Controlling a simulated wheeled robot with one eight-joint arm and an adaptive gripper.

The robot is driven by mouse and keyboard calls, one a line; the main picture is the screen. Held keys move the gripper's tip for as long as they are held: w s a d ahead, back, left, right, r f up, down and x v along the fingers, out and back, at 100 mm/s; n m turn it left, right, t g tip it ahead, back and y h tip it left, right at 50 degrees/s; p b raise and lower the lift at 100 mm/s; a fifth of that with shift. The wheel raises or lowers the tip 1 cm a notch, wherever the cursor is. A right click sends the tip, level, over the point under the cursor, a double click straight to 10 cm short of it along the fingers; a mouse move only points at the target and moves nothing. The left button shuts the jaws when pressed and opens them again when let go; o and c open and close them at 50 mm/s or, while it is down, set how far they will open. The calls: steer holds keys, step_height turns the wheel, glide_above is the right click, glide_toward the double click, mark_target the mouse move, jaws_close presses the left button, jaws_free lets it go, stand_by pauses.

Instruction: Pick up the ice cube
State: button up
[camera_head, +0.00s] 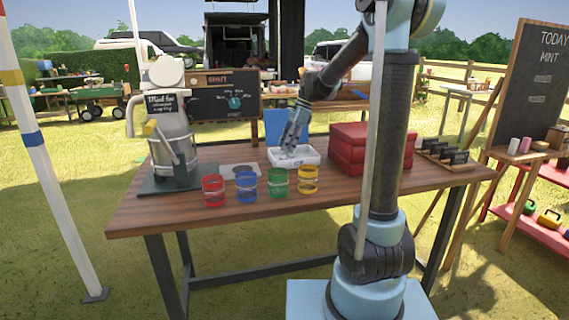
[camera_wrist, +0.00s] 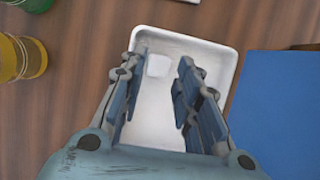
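The ice cube (camera_wrist: 159,66) is a small pale block inside a white tray (camera_wrist: 228,62), near the tray's far left part in the wrist view. In the head view the white tray (camera_head: 312,158) stands on the wooden table, and I cannot make out the cube there. My gripper (camera_head: 290,142) points down over the tray. In the wrist view my gripper (camera_wrist: 157,85) is open, with its blue-grey fingers spread. The cube shows between and just beyond the fingertips, and I see no finger touching it.
Red (camera_head: 213,190), blue (camera_head: 247,185), green (camera_head: 278,182) and yellow (camera_head: 308,179) cups line the front of the table (camera_head: 250,208). A grey machine (camera_head: 172,140) stands left. Red boxes (camera_head: 345,148) stand right of the tray. A small rack (camera_head: 445,154) is at the far right.

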mark_target(281, 157)
steer(key=shift+x, duration=2.55)
steer(key=c, duration=0.5)
steer(key=shift+r, duration=0.1)
step_height(281, 157, up, 10)
steer(key=shift+f, duration=0.1)
